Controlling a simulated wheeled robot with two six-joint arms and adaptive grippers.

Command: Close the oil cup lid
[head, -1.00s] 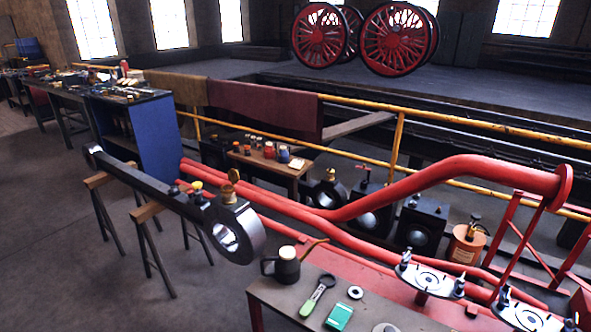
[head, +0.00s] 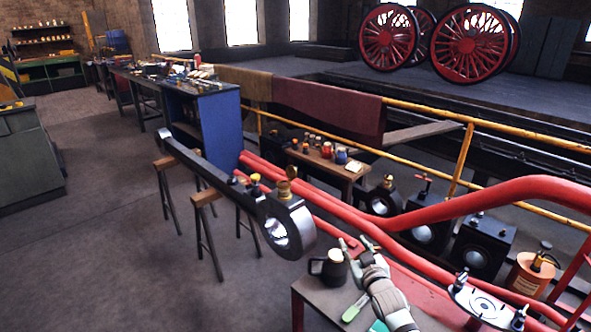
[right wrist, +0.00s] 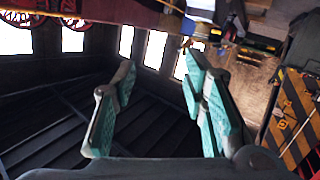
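The brass oil cup (head: 284,190) stands on the big end of a dark connecting rod (head: 228,185). Its lid (head: 291,172) stands up above the cup, tilted open. My right gripper (head: 358,246) is in the lower right of the head view, right of and nearer than the oil cup and apart from it. In the right wrist view its two teal-padded fingers (right wrist: 160,100) are spread with nothing between them. The oil cup does not show in the right wrist view. My left gripper is not in view.
The rod rests on wooden trestles (head: 205,198). Red pipes (head: 420,215) run behind. The floor at left is clear.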

